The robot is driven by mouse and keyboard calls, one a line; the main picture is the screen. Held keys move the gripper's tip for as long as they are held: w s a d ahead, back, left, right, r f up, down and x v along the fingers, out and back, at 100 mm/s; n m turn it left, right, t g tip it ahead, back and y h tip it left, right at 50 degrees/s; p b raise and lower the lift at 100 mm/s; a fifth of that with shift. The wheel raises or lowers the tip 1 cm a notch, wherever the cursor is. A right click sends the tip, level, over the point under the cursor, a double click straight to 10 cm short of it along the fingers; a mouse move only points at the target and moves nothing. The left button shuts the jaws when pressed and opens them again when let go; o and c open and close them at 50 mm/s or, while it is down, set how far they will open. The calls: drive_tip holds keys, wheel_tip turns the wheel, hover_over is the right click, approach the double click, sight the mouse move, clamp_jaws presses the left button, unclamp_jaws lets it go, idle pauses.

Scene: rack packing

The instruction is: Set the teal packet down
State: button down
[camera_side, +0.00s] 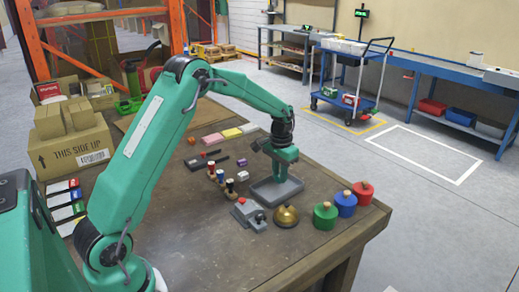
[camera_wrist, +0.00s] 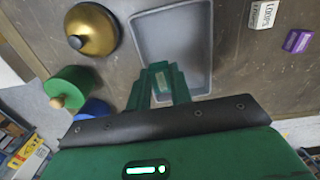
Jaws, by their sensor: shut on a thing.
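My gripper (camera_side: 281,172) is low over the grey tray (camera_side: 296,188) near the table's right side. In the wrist view, my gripper (camera_wrist: 160,72) is shut on a small teal packet (camera_wrist: 161,78), held between the fingertips. The packet blends with my green fingers, and its outline is hard to make out. The tray also shows in the wrist view (camera_wrist: 201,35), with the fingertips over its lower left part. I cannot tell whether the packet touches the tray floor.
A gold bell (camera_side: 286,216) stands close to the tray, with green (camera_side: 325,217), blue (camera_side: 346,206) and red (camera_side: 363,194) knobbed cylinders beside it. A grey button box (camera_side: 247,213) is left of the bell. White (camera_wrist: 262,14) and purple (camera_wrist: 297,41) boxes lie right of the tray in the wrist view.

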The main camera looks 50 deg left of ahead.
sight(275, 191)
drive_tip(key=shift+w+a+f, duration=0.2)
drive_tip(key=shift+a+f, duration=0.2)
drive_tip(key=shift+a, duration=0.25)
drive_tip(key=shift+w+a+f, duration=0.15)
drive_tip(key=shift+a+f, duration=0.25)
drive_tip(key=shift+a, duration=0.25)
drive_tip(key=shift+f, duration=0.1)
drive_tip(key=shift+f, duration=1.9)
drive_tip(key=shift+f, duration=0.1)
drive_tip(key=c, duration=1.3)
unclamp_jaws()
drive_tip(key=shift+o, duration=0.2)
wheel_tip(275, 191, up, 12)
